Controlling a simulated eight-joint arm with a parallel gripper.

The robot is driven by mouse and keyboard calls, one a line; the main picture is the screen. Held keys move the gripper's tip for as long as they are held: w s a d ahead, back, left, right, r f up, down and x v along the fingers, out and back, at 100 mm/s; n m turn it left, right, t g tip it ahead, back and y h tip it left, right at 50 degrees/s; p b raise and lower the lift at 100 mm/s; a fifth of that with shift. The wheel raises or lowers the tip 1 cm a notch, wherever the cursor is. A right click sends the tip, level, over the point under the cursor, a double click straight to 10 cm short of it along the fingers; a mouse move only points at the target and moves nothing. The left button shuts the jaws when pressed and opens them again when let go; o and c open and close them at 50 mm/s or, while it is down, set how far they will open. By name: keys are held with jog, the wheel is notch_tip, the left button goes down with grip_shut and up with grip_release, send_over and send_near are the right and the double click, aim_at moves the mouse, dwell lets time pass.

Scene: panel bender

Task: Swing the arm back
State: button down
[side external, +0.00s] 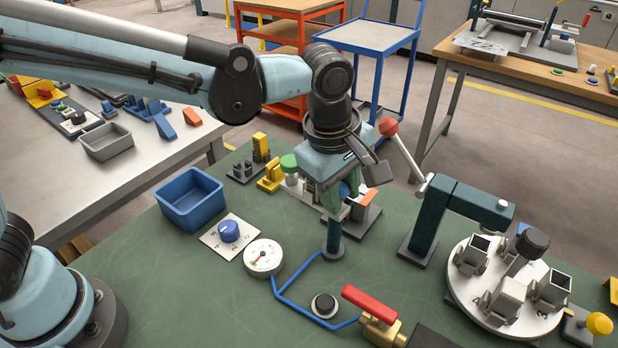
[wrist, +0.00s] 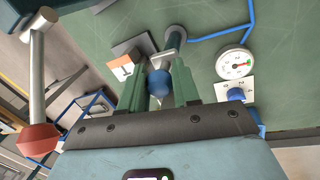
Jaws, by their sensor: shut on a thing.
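My gripper (side external: 340,200) points down over the green bench. In the wrist view its two green fingers (wrist: 160,92) stand on either side of a blue ball knob (wrist: 160,82) and are shut on it. The blue knob shows only partly between the fingers in the side view (side external: 345,189). A pale bar (wrist: 172,58) shows just beyond the knob, close to a round post with a flange (wrist: 177,35). The dark green post (side external: 334,232) stands under my gripper in the side view. How bar, knob and post join is hidden by the fingers.
A red-knobbed lever (side external: 388,127) rises close to the right of my wrist, by a green press (side external: 435,215). An orange and white block (side external: 371,194) stands beside the fingers. A gauge (side external: 263,258), blue dial (side external: 229,231), blue bin (side external: 190,200) and turntable (side external: 500,318) surround the post.

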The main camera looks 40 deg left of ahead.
jog(key=shift+w+a+n, duration=0.1)
jog(key=shift+n, duration=0.4)
dwell(0.3)
jog(key=c, duration=0.8)
grip_release()
jog(key=shift+c, duration=0.2)
jog(key=shift+r, duration=0.1)
notch_tip(320, 180, up, 12)
jog(key=s, duration=0.2)
jog(key=shift+s+a, duration=0.15)
jog(key=shift+s, duration=0.05)
jog(key=shift+a, duration=0.1)
jog(key=s+a+f+m+t, duration=0.2)
jog(key=a+f+m, duration=0.3)
jog(key=a+m, duration=0.3)
jog(key=s+a+f+m+t, duration=0.3)
jog(key=a+m, duration=0.5)
jog(key=a, duration=0.6)
notch_tip(320, 180, down, 3)
jog(key=shift+s+r+y, duration=0.1)
jog(key=shift+s+y, duration=0.2)
jog(key=shift+s, duration=0.2)
